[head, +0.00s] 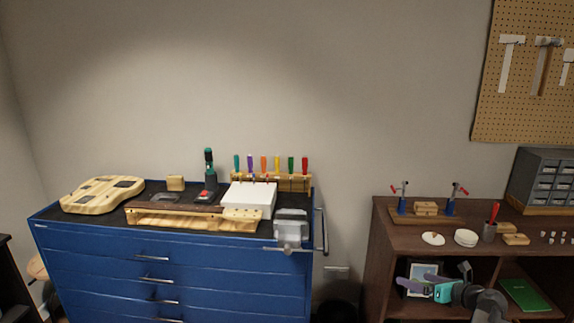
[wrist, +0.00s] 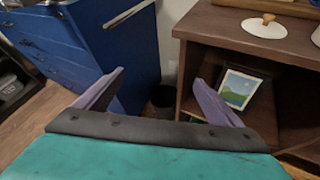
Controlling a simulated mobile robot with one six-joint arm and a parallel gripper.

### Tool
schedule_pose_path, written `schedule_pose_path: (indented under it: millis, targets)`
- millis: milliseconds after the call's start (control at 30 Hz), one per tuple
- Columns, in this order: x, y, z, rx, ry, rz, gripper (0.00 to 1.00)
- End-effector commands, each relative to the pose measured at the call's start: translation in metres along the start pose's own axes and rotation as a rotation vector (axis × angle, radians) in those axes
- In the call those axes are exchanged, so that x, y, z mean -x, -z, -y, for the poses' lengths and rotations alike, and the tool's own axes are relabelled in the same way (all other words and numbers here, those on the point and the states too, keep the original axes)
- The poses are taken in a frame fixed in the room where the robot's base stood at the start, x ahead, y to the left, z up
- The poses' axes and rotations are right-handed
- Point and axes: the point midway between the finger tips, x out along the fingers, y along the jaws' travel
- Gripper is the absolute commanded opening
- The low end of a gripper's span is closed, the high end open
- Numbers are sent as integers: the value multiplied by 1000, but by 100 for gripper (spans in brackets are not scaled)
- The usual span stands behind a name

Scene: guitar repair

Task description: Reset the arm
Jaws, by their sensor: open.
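My gripper (head: 407,284) shows at the lower right of the head view, in front of the brown wooden shelf unit (head: 383,240). In the wrist view its two purple fingers stand wide apart around the gripper's middle (wrist: 155,95), with nothing between them. The gripper is open and empty. Part of my arm is cut off by the bottom edge of the head view.
A blue tool cabinet (head: 100,256) with a guitar body (head: 103,195) and tools on top stands at left. A dark bin (wrist: 163,97) stands between cabinet and shelf. A framed picture (wrist: 238,90) sits inside the shelf, near the right finger.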

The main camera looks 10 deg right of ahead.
Motion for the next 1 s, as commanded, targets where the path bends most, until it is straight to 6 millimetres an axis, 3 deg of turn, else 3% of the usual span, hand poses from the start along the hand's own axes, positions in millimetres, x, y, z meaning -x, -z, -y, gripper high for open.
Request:
schedule_pose_path:
  millis: [100, 500, 767, 1000]
  targets:
    - [-38, 11, -36, -26, -56, 8, 89]
    - [-139, 45, -139, -213, -149, 67, 89]
    - [-190, 78, -196, -418, -143, 96, 89]
    - [-224, 124, -236, -666, -77, 102, 89]
